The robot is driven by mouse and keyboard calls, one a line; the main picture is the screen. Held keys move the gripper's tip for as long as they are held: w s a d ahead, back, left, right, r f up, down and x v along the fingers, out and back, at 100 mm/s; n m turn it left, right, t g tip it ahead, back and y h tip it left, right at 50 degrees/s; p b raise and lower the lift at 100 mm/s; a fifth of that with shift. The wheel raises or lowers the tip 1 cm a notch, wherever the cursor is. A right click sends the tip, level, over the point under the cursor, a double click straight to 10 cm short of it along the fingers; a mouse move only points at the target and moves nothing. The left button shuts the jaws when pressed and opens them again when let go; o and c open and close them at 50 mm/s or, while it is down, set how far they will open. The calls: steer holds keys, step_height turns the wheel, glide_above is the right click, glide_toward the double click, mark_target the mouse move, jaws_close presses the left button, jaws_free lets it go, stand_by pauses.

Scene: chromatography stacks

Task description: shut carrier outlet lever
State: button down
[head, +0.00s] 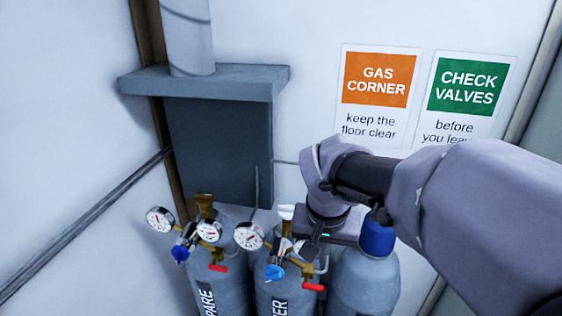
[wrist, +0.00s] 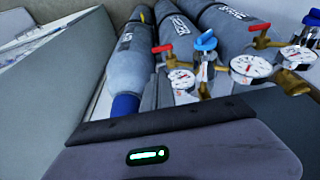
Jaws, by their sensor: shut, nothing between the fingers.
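The carrier cylinder (head: 275,298) is the middle one of three, its label partly cut off. Its red outlet lever (head: 313,287) points to the right, beside a light blue knob (head: 274,272). In the wrist view the same red lever (wrist: 162,48) sticks out left of the light blue knob (wrist: 205,42). My gripper (head: 314,246) is above and behind the lever, close to the carrier regulator, and apart from the lever. In the wrist view its shut, empty fingers (wrist: 157,90) are near a gauge (wrist: 181,79); any contact there is unclear.
The spare cylinder (head: 210,288) on the left has its own gauges, dark blue knob (head: 180,254) and red lever (head: 218,268). A blue-capped cylinder (head: 365,285) stands on the right, close under my arm. A grey box-like hood (head: 218,150) is behind on the wall.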

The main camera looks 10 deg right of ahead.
steer(key=shift+s, duration=0.2)
glide_toward(316, 285)
steer(key=x, duration=0.5)
steer(key=shift+w+d+f+b, duration=0.15)
steer(key=shift+d+f+b, duration=0.05)
steer(key=shift+d+b, duration=0.1)
steer(key=shift+a+f, duration=0.1)
steer(key=shift+f, duration=0.45)
steer(key=shift+f+b, duration=0.1)
steer(key=shift+b, duration=0.25)
